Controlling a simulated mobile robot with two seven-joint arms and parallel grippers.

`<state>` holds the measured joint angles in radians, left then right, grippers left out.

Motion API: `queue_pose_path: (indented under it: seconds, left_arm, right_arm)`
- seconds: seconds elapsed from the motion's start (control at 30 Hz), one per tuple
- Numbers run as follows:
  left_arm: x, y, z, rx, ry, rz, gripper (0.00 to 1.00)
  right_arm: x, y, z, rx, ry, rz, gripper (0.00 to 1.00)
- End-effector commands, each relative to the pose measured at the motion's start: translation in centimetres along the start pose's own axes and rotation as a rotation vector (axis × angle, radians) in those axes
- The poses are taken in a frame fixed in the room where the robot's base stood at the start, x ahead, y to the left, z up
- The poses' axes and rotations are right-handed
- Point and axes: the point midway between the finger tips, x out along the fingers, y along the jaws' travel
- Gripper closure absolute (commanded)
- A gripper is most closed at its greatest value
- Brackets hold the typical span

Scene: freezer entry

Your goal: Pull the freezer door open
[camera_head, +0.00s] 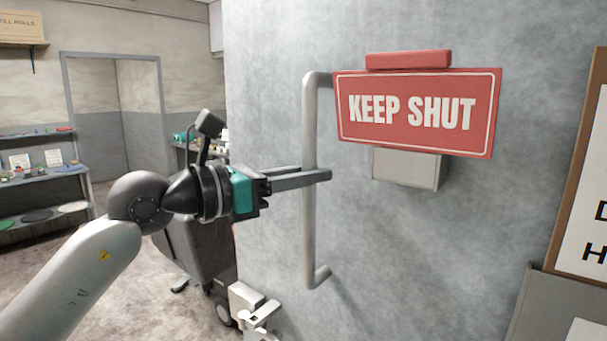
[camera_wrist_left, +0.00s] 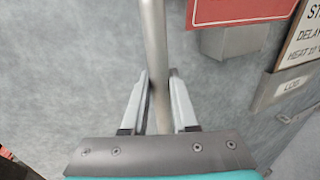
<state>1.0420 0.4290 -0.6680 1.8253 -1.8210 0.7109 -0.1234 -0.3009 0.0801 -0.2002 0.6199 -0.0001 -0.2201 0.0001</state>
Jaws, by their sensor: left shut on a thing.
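The freezer door (camera_head: 270,60) is a large grey metal panel that fills the middle of the head view. A vertical grey bar handle (camera_head: 310,235) stands out from it, and it also shows in the left wrist view (camera_wrist_left: 154,50). My left gripper (camera_head: 318,174) is shut on the handle at about mid-height, with one finger on each side of the bar. The left wrist view shows the two fingers (camera_wrist_left: 159,95) flanking the bar. A red "KEEP SHUT" sign (camera_head: 418,112) hangs right of the handle above a grey box (camera_head: 407,168). My right gripper is not in view.
A framed notice (camera_head: 585,190) is at the right edge, with a grey box (camera_head: 560,305) below it. On the left are shelves (camera_head: 45,185) with small items and a doorway (camera_head: 115,125). The floor (camera_head: 150,290) at lower left looks partly open.

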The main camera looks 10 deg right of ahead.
Motion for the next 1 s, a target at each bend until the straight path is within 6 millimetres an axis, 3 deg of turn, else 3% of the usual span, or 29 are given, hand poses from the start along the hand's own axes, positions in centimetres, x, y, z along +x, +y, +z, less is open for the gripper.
queue_pose_path:
  seconds: [0.1,0.13,0.4,0.77,1.0]
  left_arm:
    - [0.0,-0.3,0.6,0.003,-0.014,-0.005,1.00]
    - [0.0,-0.3,0.6,0.003,-0.014,-0.005,0.72]
    - [0.0,-0.1,0.3,0.002,-0.007,-0.003,0.43]
    - [-0.1,0.0,0.1,0.001,-0.003,0.000,0.43]
    - [-2.5,0.1,-0.2,0.002,-0.003,0.002,0.43]
  right_arm:
    - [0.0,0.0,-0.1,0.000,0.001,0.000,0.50]
    - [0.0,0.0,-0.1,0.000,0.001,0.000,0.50]
    - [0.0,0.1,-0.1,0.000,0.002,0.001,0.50]
    - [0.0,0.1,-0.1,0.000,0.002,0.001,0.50]
    - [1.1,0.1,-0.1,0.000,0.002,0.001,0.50]
